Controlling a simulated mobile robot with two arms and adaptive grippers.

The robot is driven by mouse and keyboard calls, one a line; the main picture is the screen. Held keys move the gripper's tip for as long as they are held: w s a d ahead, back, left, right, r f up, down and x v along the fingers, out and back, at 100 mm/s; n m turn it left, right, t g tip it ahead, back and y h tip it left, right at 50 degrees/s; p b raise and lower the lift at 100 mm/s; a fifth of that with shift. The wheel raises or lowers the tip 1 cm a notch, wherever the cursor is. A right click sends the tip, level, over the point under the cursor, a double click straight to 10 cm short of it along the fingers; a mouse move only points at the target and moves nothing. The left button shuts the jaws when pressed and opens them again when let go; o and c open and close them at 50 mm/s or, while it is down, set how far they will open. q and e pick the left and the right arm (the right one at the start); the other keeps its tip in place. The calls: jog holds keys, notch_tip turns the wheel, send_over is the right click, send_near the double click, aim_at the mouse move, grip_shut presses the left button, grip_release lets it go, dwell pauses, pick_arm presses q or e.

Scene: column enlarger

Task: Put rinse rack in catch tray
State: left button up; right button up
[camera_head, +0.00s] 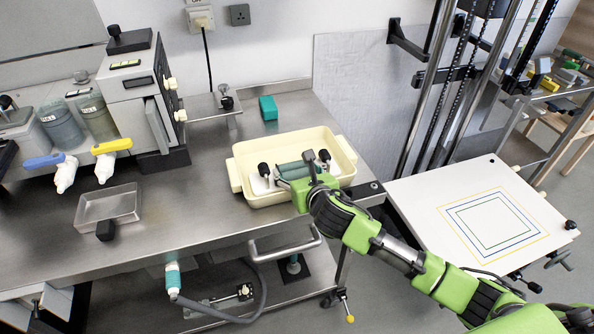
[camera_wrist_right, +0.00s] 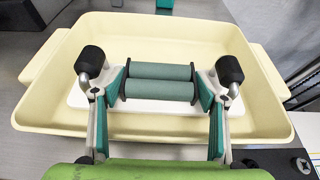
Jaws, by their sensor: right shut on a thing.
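The cream catch tray (camera_head: 241,189) stands on the steel bench; it fills much of the right wrist view (camera_wrist_right: 35,75). The rinse rack, with two dark teal bars (camera_head: 292,169) over a white base, is inside the tray walls. The bars show in the right wrist view (camera_wrist_right: 160,80) between my fingers. My right gripper (camera_head: 286,163), also in the right wrist view (camera_wrist_right: 160,66), reaches over the tray's front wall and is shut on the rack. I cannot tell whether the rack's underside touches the tray floor. My left gripper is out of view.
A teal block (camera_head: 268,108) lies behind the tray. A clear shallow dish (camera_head: 108,204) and a grey machine (camera_head: 140,95) with blue and yellow taps stand at left. A white board (camera_head: 480,215) with coloured squares is at right. The bench in front of the dish is clear.

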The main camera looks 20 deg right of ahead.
jog(key=shift+r, duration=0.1)
jog(key=o, duration=2)
jog(key=shift+f, duration=0.2)
jog(key=shift+c, duration=0.2)
jog(key=shift+r, duration=0.15)
jog(key=v, duration=1.2)
jog(key=shift+s, duration=0.15)
